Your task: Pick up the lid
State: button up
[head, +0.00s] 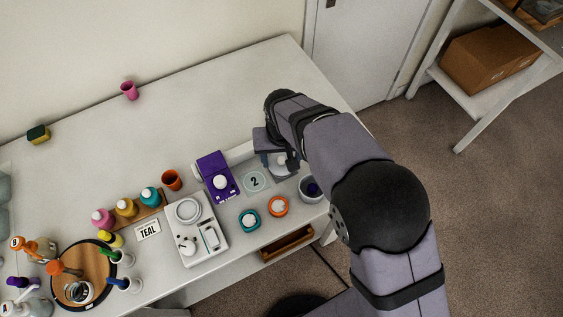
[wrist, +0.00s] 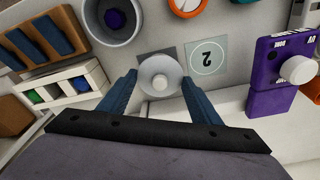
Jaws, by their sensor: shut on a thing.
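The lid (wrist: 160,76) is a round pale grey disc with a white knob in its middle. In the wrist view it sits between the two blue fingers of my gripper (wrist: 158,88), which is shut on it. In the head view my gripper (head: 277,160) is over the right part of the table, with the lid (head: 283,171) partly hidden beneath it. A dark square pad shows behind the lid in the wrist view; I cannot tell how far the lid is above it.
Beside the lid is a square marked 2 (head: 255,181), then a purple device (head: 216,172). A grey cup (head: 311,190) with something purple inside stands to the right. The table's back (head: 220,95) is mostly clear.

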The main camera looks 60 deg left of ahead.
aim_at(283, 159)
notch_tip(283, 159, up, 7)
jog(key=shift+r+b, duration=0.2)
jog(key=shift+b, duration=0.85)
jog(key=shift+w+r+p, duration=0.15)
jog(key=shift+r+p, duration=0.15)
jog(key=shift+r, duration=0.05)
notch_tip(283, 159, up, 5)
jog(key=w+p, duration=0.3)
jog(key=w+d+m+p, duration=0.1)
jog(key=d+p, duration=0.2)
jog(key=d, duration=0.5)
jog(key=shift+d, duration=0.15)
jog(key=d+f, duration=0.3)
jog(key=shift+s+d+f, duration=0.1)
jog(key=shift+s+f, duration=0.15)
jog(key=shift+s, duration=0.15)
jog(key=shift+w+a+f+n, duration=0.15)
jog(key=shift+a+f+n, duration=0.35)
jog(key=shift+a, duration=0.25)
